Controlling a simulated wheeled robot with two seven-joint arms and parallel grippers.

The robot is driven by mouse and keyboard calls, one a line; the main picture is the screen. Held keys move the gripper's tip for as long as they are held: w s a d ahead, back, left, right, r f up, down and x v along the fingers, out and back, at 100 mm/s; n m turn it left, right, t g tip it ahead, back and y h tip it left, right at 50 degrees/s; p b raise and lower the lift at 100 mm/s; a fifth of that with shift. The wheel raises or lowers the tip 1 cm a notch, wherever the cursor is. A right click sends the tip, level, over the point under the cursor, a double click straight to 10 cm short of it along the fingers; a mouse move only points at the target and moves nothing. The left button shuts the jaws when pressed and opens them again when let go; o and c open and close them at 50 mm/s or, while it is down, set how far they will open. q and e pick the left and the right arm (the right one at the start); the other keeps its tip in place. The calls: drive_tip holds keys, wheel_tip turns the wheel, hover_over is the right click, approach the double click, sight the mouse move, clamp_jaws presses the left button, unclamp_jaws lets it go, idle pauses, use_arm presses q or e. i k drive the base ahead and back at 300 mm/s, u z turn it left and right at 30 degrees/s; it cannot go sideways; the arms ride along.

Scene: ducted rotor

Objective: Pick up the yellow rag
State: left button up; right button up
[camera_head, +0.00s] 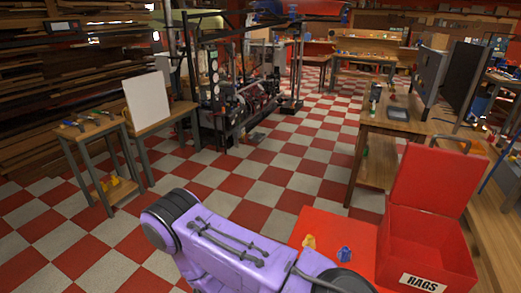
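A small crumpled yellow rag (309,241) lies on a red flat top (312,222) at the lower middle right. A blue rag (345,254) lies just right of it, apart from it. A purple arm link of mine crosses the bottom of the view, close to the left side of the red top, and covers part of it. Neither of my grippers shows, so I cannot see their fingers.
A red box labelled RAGS (424,258) with its lid (437,180) raised stands right of the rags. A wooden workbench (372,171) with monitors is behind it. Small wooden tables (82,130) stand at left. The checkered floor (270,180) between is clear.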

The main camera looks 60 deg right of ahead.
sight(309, 241)
drive_tip(key=i, duration=1.1)
drive_tip(key=z, duration=2.4)
